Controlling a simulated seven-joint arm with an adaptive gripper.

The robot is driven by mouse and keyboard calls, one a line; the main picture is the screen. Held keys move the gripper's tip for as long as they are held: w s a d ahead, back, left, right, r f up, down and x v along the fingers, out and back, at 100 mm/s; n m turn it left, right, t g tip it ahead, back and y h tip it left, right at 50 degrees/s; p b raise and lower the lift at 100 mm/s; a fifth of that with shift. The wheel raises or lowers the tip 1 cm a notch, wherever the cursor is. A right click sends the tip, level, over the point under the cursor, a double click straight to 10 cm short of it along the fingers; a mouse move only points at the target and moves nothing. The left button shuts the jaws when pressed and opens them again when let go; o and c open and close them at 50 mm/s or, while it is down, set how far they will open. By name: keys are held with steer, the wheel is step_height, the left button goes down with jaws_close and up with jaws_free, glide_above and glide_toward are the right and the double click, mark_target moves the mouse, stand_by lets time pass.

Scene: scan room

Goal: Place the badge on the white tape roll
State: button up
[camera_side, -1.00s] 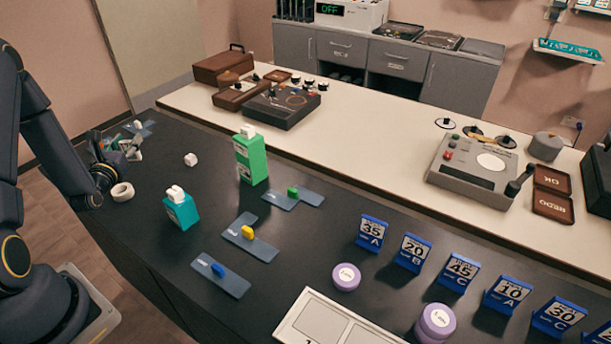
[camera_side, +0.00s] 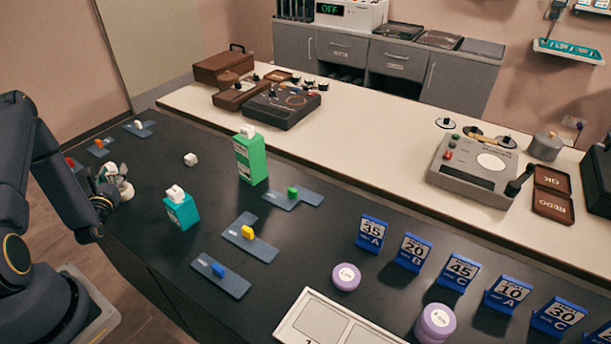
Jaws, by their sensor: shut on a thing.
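My gripper (camera_side: 119,184) is at the left part of the dark table, low over the white tape roll (camera_side: 126,194). Its fingers hide most of the roll, and only a pale edge shows. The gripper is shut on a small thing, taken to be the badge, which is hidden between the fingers. I cannot tell whether the badge touches the roll.
Slate plates with coloured knobs lie around, including a yellow-knobbed one (camera_side: 263,248) and a blue-knobbed one (camera_side: 233,285). Numbered blue signs (camera_side: 371,232) stand farther right.

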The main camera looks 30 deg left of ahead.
steer(key=o, duration=1)
steer(key=shift+f, duration=0.1)
